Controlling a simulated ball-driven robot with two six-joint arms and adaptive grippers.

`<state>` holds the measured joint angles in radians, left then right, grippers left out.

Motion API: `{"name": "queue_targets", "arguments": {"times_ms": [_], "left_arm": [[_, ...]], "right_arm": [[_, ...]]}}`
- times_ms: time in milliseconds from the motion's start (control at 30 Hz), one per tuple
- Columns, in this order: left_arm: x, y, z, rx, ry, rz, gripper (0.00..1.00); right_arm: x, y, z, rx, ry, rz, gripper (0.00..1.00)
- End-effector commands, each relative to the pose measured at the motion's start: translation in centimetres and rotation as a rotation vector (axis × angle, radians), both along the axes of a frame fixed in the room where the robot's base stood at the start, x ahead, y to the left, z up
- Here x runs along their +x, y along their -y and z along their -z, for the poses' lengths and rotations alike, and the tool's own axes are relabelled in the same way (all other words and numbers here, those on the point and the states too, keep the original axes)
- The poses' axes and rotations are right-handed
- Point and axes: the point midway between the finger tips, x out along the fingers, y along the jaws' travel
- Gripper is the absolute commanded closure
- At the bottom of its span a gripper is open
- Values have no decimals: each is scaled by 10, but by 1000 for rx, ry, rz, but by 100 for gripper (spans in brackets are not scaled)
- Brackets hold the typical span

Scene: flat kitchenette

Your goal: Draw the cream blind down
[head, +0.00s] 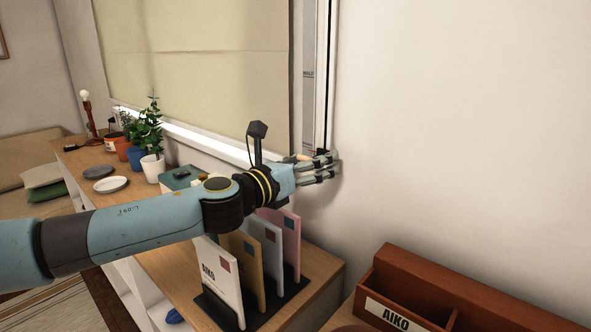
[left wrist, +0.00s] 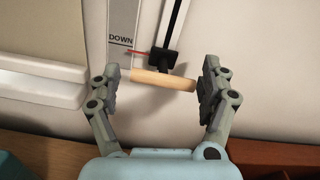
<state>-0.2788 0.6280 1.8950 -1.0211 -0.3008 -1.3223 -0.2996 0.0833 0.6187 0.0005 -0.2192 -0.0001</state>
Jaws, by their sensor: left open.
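The cream blind (head: 200,60) covers the window, its lower edge close to the white sill; its lower corner also shows in the left wrist view (left wrist: 40,35). A pale wooden handle (left wrist: 163,80) sits on a black slider at the low end of a vertical track (left wrist: 178,25), beside a grey strip marked DOWN (left wrist: 120,40) with a red pointer. My left gripper (left wrist: 163,84) is open, a finger on each side of the handle's ends, with small gaps visible. In the head view the left gripper (head: 325,168) partly hides the handle (head: 300,157).
Below my left arm, a rack (head: 255,312) holds several upright cards on the wooden counter. Potted plants (head: 150,135), plates (head: 110,184) and a lamp stand farther left. A brown wooden box labelled AIKO (head: 425,290) is at lower right. The wall at right is bare.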

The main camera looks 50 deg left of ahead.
Motion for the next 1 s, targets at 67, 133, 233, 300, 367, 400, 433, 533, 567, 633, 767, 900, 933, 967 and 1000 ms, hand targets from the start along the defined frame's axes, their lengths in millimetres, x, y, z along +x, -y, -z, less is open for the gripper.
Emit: {"name": "queue_targets", "arguments": {"times_ms": [67,133,233,300,367,400,433,533,567,633,767,900,933,967,1000], "left_arm": [[-12,2,1,3,-4,2,21],[-27,3,2,5,-6,3,21],[-50,6,2,3,-7,4,21],[-65,8,1,4,-6,4,21],[-77,9,2,4,-7,2,21],[-84,10,2,4,-7,3,21],[-89,10,2,1,-6,2,21],[-102,12,2,2,-6,1,21],[-105,12,2,1,-5,1,21],[-110,12,1,1,-3,1,21],[-114,13,1,0,-2,-1,21],[-114,13,1,0,-1,-1,21],[-114,13,1,0,-1,-1,21],[-113,13,1,0,-1,-1,21],[-113,13,1,0,-1,-1,21]], "right_arm": [[0,-1,0,1,0,0,37],[0,-2,0,2,0,1,37],[0,-2,0,2,0,1,37],[0,-2,0,2,0,1,37],[0,-2,0,3,0,1,37],[0,-2,0,3,0,1,37],[0,-2,0,3,0,1,37],[0,-3,0,3,0,1,37],[0,-3,0,3,0,1,37],[0,-3,0,3,0,1,37],[0,-3,0,3,0,1,37],[0,-3,0,3,0,1,37],[0,-3,0,3,0,1,37],[0,-3,0,3,0,1,37],[0,-3,0,3,0,1,37]]}}
